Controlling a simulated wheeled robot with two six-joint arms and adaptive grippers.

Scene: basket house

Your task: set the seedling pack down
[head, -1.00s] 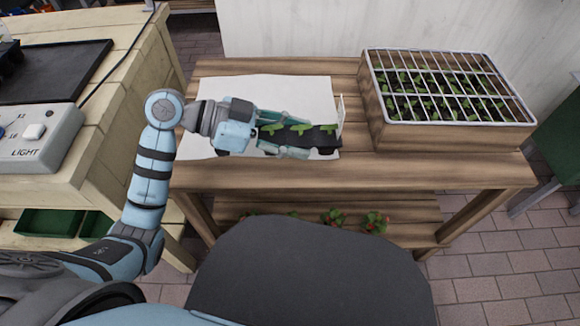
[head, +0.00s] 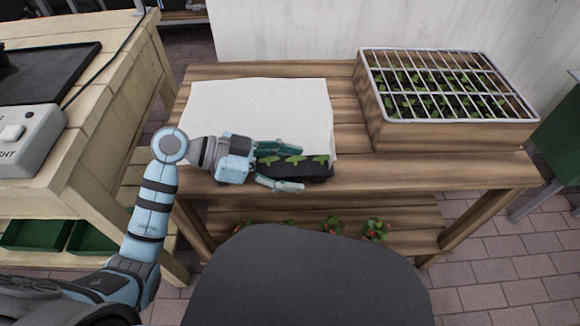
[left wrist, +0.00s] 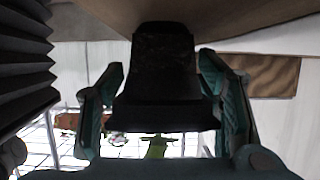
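The seedling pack (head: 295,169) is a dark tray with a row of small green seedlings. In the head view it is at the wooden bench's (head: 400,170) front edge, just in front of a white sheet (head: 255,105). My left gripper (head: 291,167) comes in from the left with one finger on each side of the pack. In the left wrist view the pack (left wrist: 160,75) lies between the fingers, with narrow gaps beside it near the fingertips, so the gripper looks open. Whether the pack's underside fully touches the bench is hidden. My right gripper is not in view.
A wooden planter with a white grid and seedlings (head: 450,95) stands at the bench's right. Red-fruited plants (head: 374,230) sit on the lower shelf. A pale workbench with a light switch box (head: 30,135) is at left. Bare bench lies right of the pack.

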